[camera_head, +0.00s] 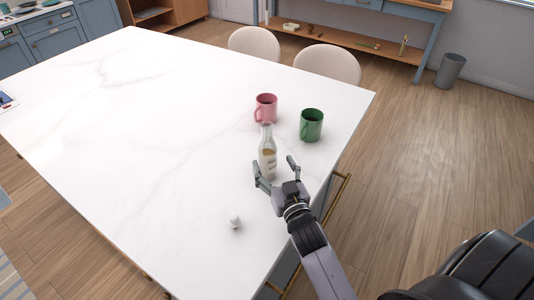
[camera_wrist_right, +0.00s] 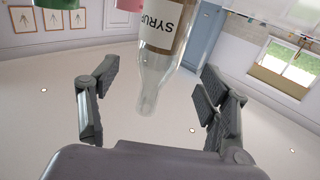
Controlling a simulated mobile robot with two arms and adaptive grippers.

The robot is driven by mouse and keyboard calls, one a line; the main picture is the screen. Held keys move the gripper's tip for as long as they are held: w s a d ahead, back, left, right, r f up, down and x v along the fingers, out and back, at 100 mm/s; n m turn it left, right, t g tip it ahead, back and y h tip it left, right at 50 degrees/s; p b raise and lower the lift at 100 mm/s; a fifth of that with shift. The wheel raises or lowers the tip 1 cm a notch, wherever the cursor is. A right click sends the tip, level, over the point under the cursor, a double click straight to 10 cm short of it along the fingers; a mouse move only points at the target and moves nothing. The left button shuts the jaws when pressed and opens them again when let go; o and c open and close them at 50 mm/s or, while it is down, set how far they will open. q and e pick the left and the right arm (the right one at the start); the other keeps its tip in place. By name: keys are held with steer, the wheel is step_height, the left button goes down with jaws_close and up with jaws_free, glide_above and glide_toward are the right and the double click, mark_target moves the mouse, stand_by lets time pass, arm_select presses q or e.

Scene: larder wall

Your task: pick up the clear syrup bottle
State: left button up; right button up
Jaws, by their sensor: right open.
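The clear syrup bottle (camera_head: 267,160) stands upright on the white marble table, with a pale label and something brownish inside. My right gripper (camera_head: 274,172) is open at the bottle's near side, its fingers spread towards it. In the right wrist view, which is upside down, the bottle (camera_wrist_right: 161,55) shows its SYRUP label and narrow neck, in the gap between the open fingers (camera_wrist_right: 152,85). I see clear space between the bottle and each finger, and no contact. My left gripper is not in view.
A pink mug (camera_head: 266,107) stands just behind the bottle and a green mug (camera_head: 312,125) behind it to the right. A small white object (camera_head: 235,222) lies nearer, left of my right arm. The left of the table (camera_head: 120,140) is mostly clear. Two chairs (camera_head: 255,44) stand beyond.

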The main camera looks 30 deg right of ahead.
mark_target(271, 158)
steer(key=shift+w+d+r, duration=0.1)
steer(key=shift+w, duration=0.8)
steer(key=w+p, duration=0.2)
steer(key=w, duration=0.1)
steer(key=shift+w+d, duration=0.25)
steer(key=shift+d, duration=0.15)
steer(key=shift+w, duration=0.55)
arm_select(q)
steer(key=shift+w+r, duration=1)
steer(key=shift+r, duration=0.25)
arm_select(e)
steer(key=shift+c, duration=0.5)
steer(key=c, duration=1.6)
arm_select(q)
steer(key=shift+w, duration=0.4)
